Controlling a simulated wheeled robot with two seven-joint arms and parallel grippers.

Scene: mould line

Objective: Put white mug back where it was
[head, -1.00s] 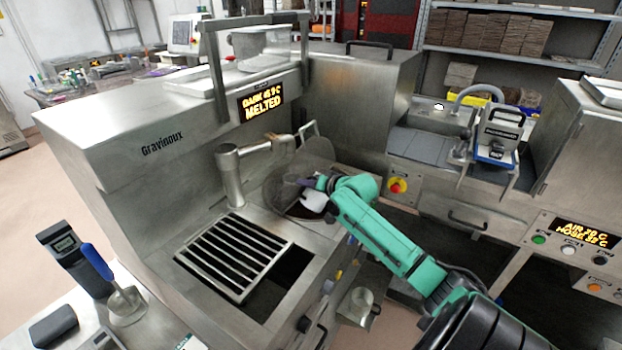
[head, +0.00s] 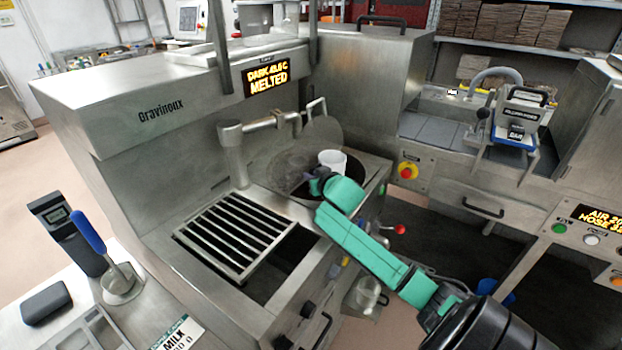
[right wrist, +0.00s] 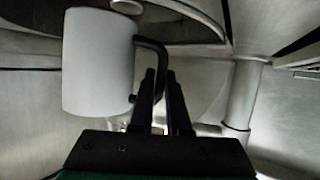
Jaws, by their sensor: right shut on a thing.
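The white mug (head: 333,160) is held near the back edge of the round melting bowl (head: 275,170) in the steel machine. It looks upright, rim up; whether it touches the bowl or deck I cannot tell. My right gripper (head: 317,184) is beside the mug, on its near left side. In the right wrist view the mug (right wrist: 97,62) has a dark handle, and the fingers of my right gripper (right wrist: 160,85) are shut on that handle. The mug's inside is mostly hidden. My left gripper is out of view.
A slatted grate (head: 236,236) lies in front of the bowl. A tap (head: 245,135) and a raised round lid (head: 322,138) stand close to the mug. A steel counter (head: 130,320) with a ladle stand is at lower left.

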